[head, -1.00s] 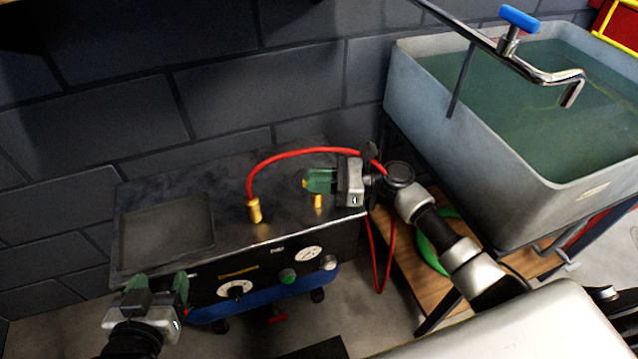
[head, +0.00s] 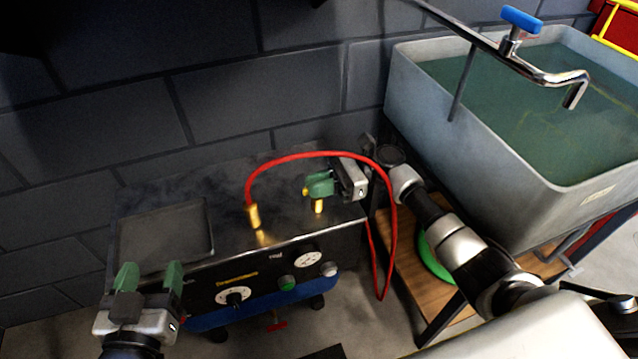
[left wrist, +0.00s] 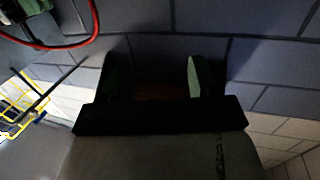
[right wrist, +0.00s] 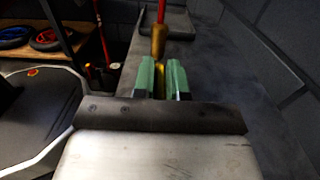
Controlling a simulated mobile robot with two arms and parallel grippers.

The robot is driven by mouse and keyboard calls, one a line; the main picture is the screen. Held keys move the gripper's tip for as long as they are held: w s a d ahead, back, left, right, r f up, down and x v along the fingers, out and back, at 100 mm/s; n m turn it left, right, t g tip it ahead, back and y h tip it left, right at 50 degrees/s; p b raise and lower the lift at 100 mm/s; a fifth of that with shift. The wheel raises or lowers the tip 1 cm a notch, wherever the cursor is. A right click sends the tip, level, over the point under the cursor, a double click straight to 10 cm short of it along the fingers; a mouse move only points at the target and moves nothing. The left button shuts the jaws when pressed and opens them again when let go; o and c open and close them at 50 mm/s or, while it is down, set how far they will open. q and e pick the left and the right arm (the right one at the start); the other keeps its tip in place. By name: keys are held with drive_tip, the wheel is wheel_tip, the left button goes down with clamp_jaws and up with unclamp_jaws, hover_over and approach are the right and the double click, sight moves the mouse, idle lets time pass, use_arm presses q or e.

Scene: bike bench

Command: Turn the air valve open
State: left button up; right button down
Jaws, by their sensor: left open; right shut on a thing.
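The air valve is a brass piece (head: 318,206) with a yellow part showing beside my fingers, on top of the dark compressor box (head: 200,258). My right gripper (head: 316,184) is shut on its upper part, which the green fingers mostly hide. In the right wrist view a strip of brass (right wrist: 160,82) shows between the fingers. My left gripper (head: 150,274) is open and empty at the box's front left corner. Its spread fingers also show in the left wrist view (left wrist: 154,80).
A red hose (head: 300,155) arches from a brass fitting (head: 252,214) past my right wrist and hangs down at the right. The box front has a dial (head: 233,297), a gauge (head: 308,257) and knobs. A water-filled sink (head: 480,150) stands at the right.

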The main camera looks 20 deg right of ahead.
drive_tip(key=shift+s+a+f, duration=0.15)
drive_tip(key=shift+s, duration=0.05)
drive_tip(key=c, duration=1.2)
unclamp_jaws()
drive_tip(key=shift+o, duration=0.2)
drive_tip(key=shift+w, duration=0.1)
